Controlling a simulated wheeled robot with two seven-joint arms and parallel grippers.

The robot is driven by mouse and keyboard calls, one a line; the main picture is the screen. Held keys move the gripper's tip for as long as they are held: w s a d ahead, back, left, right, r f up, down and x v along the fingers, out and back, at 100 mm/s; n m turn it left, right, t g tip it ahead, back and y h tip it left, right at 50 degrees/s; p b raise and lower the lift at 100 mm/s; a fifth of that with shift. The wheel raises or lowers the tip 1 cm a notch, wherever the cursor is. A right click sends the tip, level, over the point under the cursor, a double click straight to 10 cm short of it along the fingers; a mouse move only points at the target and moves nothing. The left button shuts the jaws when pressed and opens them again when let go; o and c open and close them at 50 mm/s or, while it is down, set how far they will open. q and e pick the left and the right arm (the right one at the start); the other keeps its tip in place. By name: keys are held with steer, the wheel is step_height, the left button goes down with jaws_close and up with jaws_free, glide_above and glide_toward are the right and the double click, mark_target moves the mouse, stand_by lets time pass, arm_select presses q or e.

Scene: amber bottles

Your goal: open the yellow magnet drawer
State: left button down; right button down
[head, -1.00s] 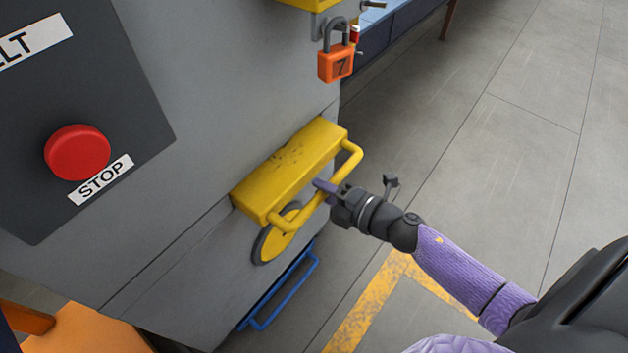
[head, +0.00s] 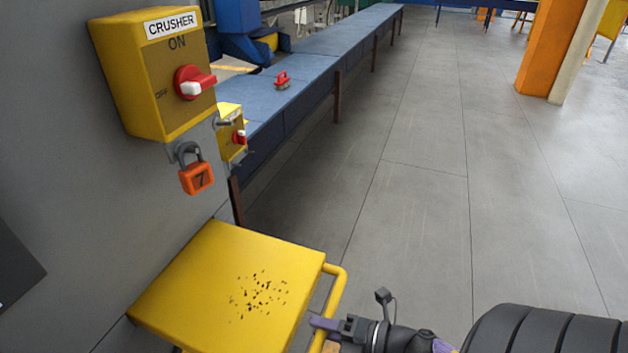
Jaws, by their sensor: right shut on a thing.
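The yellow magnet drawer (head: 215,285) sticks out from the grey machine cabinet at the bottom of the head view. Dark specks lie on its flat top. Its yellow bar handle (head: 337,292) runs along the outer right side. My right gripper (head: 322,325) is shut on that handle near the bottom of the view. The lower end of the handle is cut off by the frame edge. My left gripper is not in view.
Above the drawer are a yellow crusher switch box (head: 150,75) with a red knob and an orange padlock (head: 197,178) marked 7. A blue conveyor (head: 310,75) runs back behind the cabinet. Grey floor (head: 440,200) to the right is clear.

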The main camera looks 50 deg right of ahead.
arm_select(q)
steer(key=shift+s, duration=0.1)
arm_select(e)
steer(key=c, duration=0.7)
jaws_free()
steer(key=shift+o, duration=1)
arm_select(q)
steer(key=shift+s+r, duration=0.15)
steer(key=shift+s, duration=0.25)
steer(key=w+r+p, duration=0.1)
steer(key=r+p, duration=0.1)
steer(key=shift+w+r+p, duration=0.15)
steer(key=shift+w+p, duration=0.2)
arm_select(e)
steer(key=v, duration=1)
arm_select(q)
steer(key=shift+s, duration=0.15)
